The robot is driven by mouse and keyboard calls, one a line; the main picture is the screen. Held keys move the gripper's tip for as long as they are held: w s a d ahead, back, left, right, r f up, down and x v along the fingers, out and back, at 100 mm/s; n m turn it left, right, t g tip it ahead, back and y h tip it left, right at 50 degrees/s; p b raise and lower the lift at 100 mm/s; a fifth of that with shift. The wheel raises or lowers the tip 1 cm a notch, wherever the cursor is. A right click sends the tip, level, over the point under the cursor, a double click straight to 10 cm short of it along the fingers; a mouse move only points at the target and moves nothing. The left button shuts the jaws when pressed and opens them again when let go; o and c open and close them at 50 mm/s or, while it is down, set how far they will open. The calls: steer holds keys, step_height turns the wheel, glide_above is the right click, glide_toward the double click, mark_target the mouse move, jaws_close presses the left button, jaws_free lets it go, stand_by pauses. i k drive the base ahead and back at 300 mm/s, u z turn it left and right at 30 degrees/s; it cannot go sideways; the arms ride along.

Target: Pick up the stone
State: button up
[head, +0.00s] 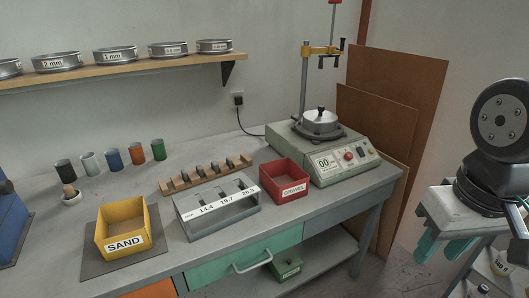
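I cannot make out a stone for certain in the head view. A red bin labelled GRAVEL (285,181) stands on the bench near its right end. Its inside looks dark, and I cannot tell what lies in it. Left of it is a grey tray-like box (216,228) with a white strip marked 14.4, 19.7 and 26.3. Small dark shapes show behind the strip, too small to identify. A yellow bin labelled SAND (124,242) sits on a dark mat further left, with brown material inside. My gripper is not in view.
A sieve shaker (345,160) stands at the bench's right end. Sieves line the wall shelf (120,70). A teal drawer (245,260) is under the bench.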

mark_target(229, 161)
steer(key=z, duration=0.1)
steer(key=i, duration=0.75)
steer(key=u, duration=0.45)
steer(key=i, duration=0.65)
steer(key=u, duration=0.5)
